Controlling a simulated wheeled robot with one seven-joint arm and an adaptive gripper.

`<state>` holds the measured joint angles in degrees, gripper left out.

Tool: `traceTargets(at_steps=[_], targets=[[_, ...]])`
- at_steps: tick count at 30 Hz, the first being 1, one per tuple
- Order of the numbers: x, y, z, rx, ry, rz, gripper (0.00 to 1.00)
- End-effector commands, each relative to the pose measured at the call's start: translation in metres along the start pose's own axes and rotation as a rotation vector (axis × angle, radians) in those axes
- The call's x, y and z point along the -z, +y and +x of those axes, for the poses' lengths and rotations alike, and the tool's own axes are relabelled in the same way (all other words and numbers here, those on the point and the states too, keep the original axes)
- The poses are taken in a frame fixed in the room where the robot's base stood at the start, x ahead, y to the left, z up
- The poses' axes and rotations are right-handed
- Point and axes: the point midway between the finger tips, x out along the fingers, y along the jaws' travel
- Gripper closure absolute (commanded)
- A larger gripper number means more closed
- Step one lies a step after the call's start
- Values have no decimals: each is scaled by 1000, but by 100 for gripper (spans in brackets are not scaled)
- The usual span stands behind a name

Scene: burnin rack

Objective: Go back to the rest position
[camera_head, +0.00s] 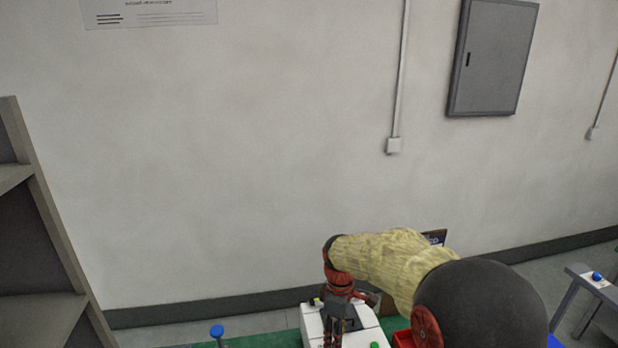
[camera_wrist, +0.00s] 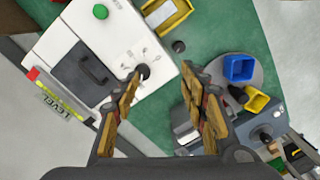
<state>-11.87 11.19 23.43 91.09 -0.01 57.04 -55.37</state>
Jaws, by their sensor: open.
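In the wrist view my gripper (camera_wrist: 161,76) is open, with nothing between its two wooden-looking fingers. It points down over the green mat (camera_wrist: 158,118), beside the white box (camera_wrist: 62,45). This box carries a green button (camera_wrist: 100,11), a black knob (camera_wrist: 143,72) and a dark panel with a handle (camera_wrist: 82,72). The left fingertip appears close to the knob; I cannot tell if they touch. In the head view my gripper (camera_head: 340,322) is low in the picture, in front of the white box (camera_head: 314,322), and its fingertips are hard to make out.
A yellow tray (camera_wrist: 168,16) lies at the top. A shelf (camera_head: 45,215) stands at left; the wall (camera_head: 240,150) is behind.

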Motion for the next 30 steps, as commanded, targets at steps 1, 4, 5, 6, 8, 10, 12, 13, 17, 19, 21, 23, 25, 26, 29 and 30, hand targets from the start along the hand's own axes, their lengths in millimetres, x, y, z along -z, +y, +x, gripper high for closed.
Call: traceTargets(at_steps=[1,4,5,6,8,10,12,13,17,19,21,23,25,26,29,30], targets=[[-10,-11,-6,-5,4,95,57],[-32,-35,-15,-19,18,306,57],[-40,-42,-17,-24,24,369,57],[-50,-52,-21,-31,34,445,57],[-64,-66,-25,-42,50,548,57],[-80,-81,-30,-57,73,655,57],[-95,-96,-34,-71,99,750,57],[-102,-102,-35,-78,111,787,57],[-128,-130,-36,-103,163,928,57],[-141,-144,-36,-118,195,989,57],[-153,-157,-34,-135,229,1038,57],[-164,-168,-32,-150,258,1071,57],[-175,-181,-28,-170,291,1096,57],[-179,-185,-27,-180,307,1101,57],[-192,-199,-23,-215,357,1115,57],[-196,-204,-22,-229,376,1120,57]])
